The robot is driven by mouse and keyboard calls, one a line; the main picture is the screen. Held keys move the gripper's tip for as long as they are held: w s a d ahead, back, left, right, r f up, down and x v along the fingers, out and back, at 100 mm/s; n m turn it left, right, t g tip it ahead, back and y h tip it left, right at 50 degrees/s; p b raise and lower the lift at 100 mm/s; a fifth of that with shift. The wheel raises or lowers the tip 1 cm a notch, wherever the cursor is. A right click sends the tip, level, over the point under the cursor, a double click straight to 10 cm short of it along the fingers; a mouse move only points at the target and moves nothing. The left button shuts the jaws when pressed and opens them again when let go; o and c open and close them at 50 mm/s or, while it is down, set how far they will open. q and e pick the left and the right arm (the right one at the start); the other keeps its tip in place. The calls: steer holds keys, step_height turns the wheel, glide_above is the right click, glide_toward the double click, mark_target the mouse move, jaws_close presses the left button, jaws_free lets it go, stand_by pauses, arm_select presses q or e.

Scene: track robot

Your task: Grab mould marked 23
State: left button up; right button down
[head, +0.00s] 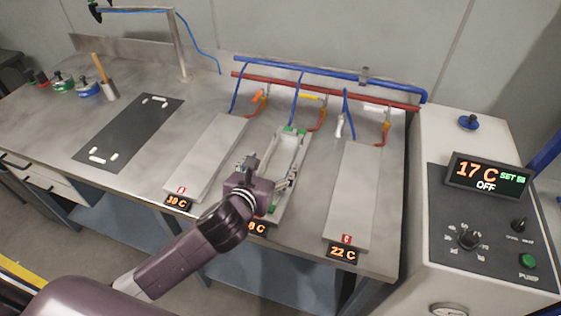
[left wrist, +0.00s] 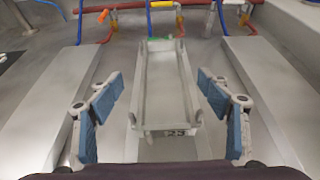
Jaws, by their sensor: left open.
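The mould marked 23 (left wrist: 166,95) is a long, shallow grey tray with raised side walls. Its number shows on the near end in the left wrist view. In the head view the mould (head: 286,150) lies on the middle metal plate, with green bits at its corners, its near part partly hidden by my gripper. My left gripper (head: 272,172) is open above the mould. In the left wrist view its blue-padded fingers (left wrist: 158,82) stand apart on either side of the mould, with gaps to both walls. My right gripper is not in view.
Bare plates lie left (head: 210,158) and right (head: 354,195), with displays reading 38 C and 22 C. Red and blue pipes (head: 330,86) with hoses and valves run behind. A dark mat (head: 128,135) lies further left. A control cabinet (head: 485,200) stands at the right.

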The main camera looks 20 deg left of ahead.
mark_target(276, 170)
arm_select(q)
steer(key=shift+w+f, duration=0.25)
steer(key=shift+w, duration=0.25)
steer(key=shift+w+d+f, duration=0.25)
steer(key=shift+w+f, duration=0.55)
steer(key=shift+w, duration=0.1)
steer(key=x, duration=0.3)
steer(key=shift+s, duration=0.1)
steer(key=shift+c, duration=0.7)
steer(key=c, duration=1.8)
steer(key=shift+r, duration=0.1)
jaws_close()
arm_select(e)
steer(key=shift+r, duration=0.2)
